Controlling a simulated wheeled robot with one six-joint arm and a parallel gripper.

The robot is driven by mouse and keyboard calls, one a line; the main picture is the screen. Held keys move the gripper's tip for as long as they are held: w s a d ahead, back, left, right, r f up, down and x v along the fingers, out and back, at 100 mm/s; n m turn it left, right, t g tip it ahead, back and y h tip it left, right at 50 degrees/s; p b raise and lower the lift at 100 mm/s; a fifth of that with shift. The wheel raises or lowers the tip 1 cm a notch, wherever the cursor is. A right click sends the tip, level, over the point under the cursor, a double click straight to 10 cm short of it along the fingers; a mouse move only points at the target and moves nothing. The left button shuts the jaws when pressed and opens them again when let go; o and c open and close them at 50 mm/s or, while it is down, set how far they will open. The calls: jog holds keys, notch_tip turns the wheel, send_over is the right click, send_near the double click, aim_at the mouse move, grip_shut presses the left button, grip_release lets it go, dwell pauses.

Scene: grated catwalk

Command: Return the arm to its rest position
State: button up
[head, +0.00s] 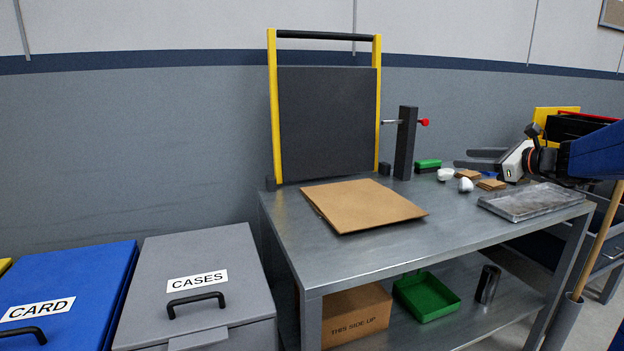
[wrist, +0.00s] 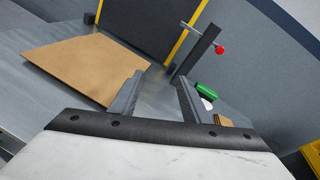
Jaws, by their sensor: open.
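My gripper (head: 468,159) is at the right of the head view, above the back right part of the metal table (head: 330,255). Its two grey fingers also show in the wrist view (wrist: 160,80), spread apart with nothing between them. My arm reaches in from the right edge. The gripper points left across the table, toward the flat brown cardboard (head: 365,205) and the dark post (head: 405,143). The cardboard lies flat on the table and is apart from the fingers.
A dark panel in a yellow frame (head: 272,110) stands at the table's back. The post has a red knob (head: 424,122). Small white and green items and a grey tray (head: 530,203) lie near my gripper. Lidded bins (head: 205,270) stand left. A broom handle (head: 598,240) leans at right.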

jog(key=s+a+f+n+g+h, duration=0.1)
jog(key=s+a+f+n+g, duration=0.1)
jog(key=s+a+f+n, duration=0.35)
jog(key=s+a+f+n+g, duration=0.3)
jog(key=s+a, duration=0.4)
jog(key=s, duration=0.2)
jog(key=s+a+f+n+g+h, duration=0.1)
jog(key=s+a+f+n+g, duration=0.1)
jog(key=s+a+f+n, duration=0.35)
jog(key=s+d+f+n+h, duration=0.1)
jog(key=s+f+n, duration=0.4)
jog(key=s, duration=0.5)
jog(key=s+d+f+n+g+h, duration=0.1)
jog(key=s+d+f+n+h, duration=0.1)
jog(key=s+f+n+h, duration=0.2)
jog(key=shift+s+f+n+g+h, duration=0.3)
jog(key=shift+s+f+n, duration=0.4)
jog(key=shift+s+n, duration=1.95)
jog(key=shift+s+m, duration=1)
jog(key=shift+m, duration=0.05)
